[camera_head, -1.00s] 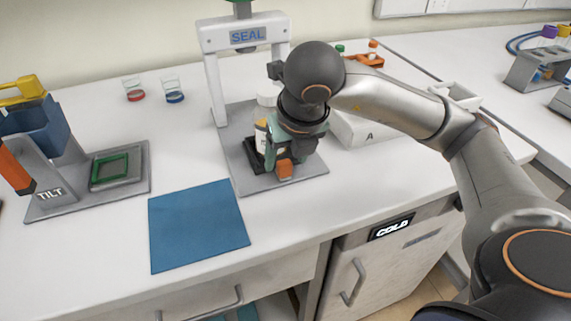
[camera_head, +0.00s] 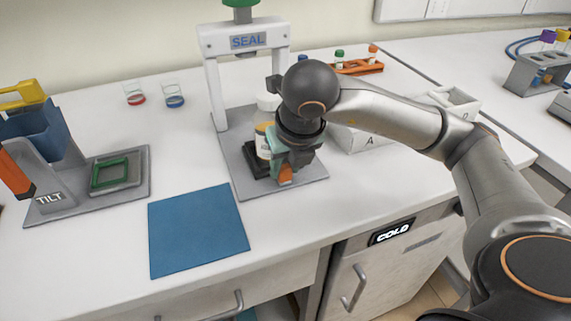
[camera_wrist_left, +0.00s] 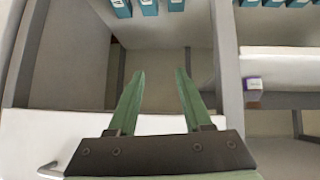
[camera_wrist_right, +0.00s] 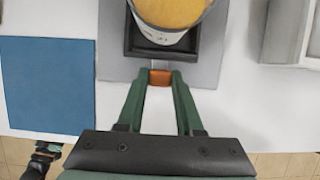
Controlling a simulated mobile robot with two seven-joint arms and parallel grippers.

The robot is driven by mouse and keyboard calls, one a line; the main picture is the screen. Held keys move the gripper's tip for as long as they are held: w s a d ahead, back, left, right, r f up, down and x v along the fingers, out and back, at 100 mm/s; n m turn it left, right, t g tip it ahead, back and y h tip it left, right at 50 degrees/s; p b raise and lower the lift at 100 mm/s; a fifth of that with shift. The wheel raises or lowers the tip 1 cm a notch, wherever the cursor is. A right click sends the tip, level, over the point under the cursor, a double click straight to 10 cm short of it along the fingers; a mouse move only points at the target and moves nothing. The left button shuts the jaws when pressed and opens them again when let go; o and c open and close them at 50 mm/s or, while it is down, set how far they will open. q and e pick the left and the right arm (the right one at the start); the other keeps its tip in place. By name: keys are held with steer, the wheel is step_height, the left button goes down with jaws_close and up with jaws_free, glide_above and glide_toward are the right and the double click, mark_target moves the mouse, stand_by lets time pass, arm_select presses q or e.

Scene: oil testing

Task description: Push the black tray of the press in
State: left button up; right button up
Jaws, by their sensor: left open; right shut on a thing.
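The press marked SEAL (camera_head: 248,41) stands at the back middle, a white frame on a grey base plate. Its black tray (camera_head: 256,160) sits low on the plate and holds a white jar with a yellow-orange top (camera_head: 263,141). My right gripper (camera_head: 286,173) is shut on the tray's orange handle at the front. In the right wrist view the fingers close on the handle (camera_wrist_right: 160,78), with the black tray (camera_wrist_right: 130,45) and jar (camera_wrist_right: 170,18) just beyond. My left gripper (camera_wrist_left: 160,75) is open and empty, facing shelves.
A blue mat (camera_head: 198,230) lies left of the press. The TILT stand (camera_head: 50,197) is at the left. Two small beakers (camera_head: 173,96) stand behind. A white box marked A (camera_head: 368,142) and an orange rack (camera_head: 358,67) are at right.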

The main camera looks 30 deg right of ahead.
jaws_close()
stand_by(0.8)
steer(key=shift+w+d, duration=0.1)
steer(key=shift+d, duration=0.05)
